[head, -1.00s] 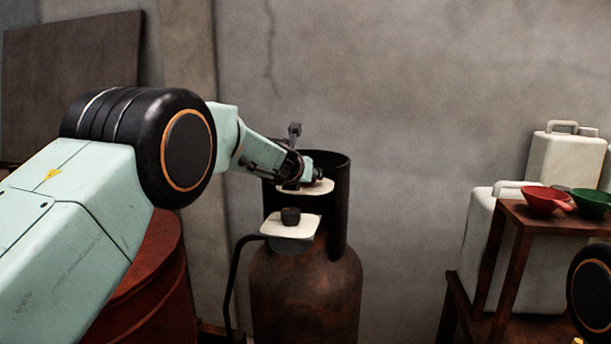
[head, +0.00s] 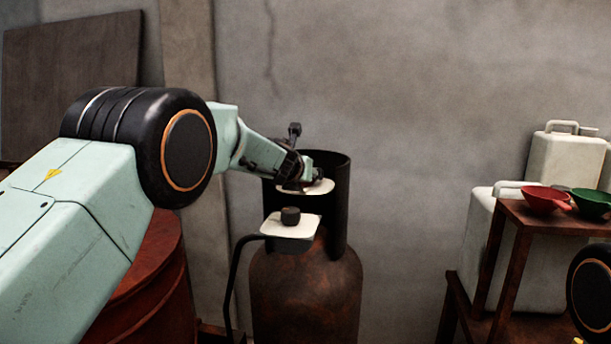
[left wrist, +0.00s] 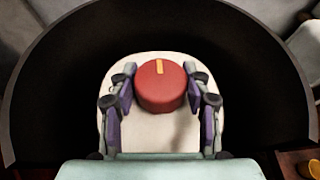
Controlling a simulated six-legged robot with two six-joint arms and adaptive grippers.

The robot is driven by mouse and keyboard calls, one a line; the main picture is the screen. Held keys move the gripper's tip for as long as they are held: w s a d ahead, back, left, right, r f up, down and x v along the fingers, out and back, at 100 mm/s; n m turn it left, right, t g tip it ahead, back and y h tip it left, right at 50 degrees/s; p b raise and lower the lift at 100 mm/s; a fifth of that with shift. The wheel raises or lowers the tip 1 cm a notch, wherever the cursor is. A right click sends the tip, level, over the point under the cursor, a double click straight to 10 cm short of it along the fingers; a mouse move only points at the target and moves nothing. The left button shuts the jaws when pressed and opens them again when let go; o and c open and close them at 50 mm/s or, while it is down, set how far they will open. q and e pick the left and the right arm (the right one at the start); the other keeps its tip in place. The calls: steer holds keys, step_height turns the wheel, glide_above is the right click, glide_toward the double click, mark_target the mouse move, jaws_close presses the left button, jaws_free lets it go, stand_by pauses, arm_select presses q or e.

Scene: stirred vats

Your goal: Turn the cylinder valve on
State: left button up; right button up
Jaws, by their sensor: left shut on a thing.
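The gas cylinder (head: 306,290) is a rusty brown tank with a black curved collar (head: 337,200) around its top. Inside the collar is a pale plate (head: 325,188), which also shows in the left wrist view (left wrist: 150,134). On it sits a round red valve knob (left wrist: 160,90) with a yellow mark at its far edge. My left gripper (head: 304,182) reaches into the collar from the left. In the left wrist view its fingers (left wrist: 160,98) are shut on the knob, one on each side. The knob is hidden in the head view. My right gripper is out of view.
A second pale plate with a black knob (head: 290,215) and a black hose (head: 232,285) sits at the cylinder's front. A red drum (head: 150,275) is at left. At right, a brown stand (head: 515,250) holds red and green bowls beside white canisters (head: 565,165).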

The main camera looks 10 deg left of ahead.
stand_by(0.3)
arm_select(q)
steer(key=o, duration=1.2)
steer(key=shift+c, duration=0.2)
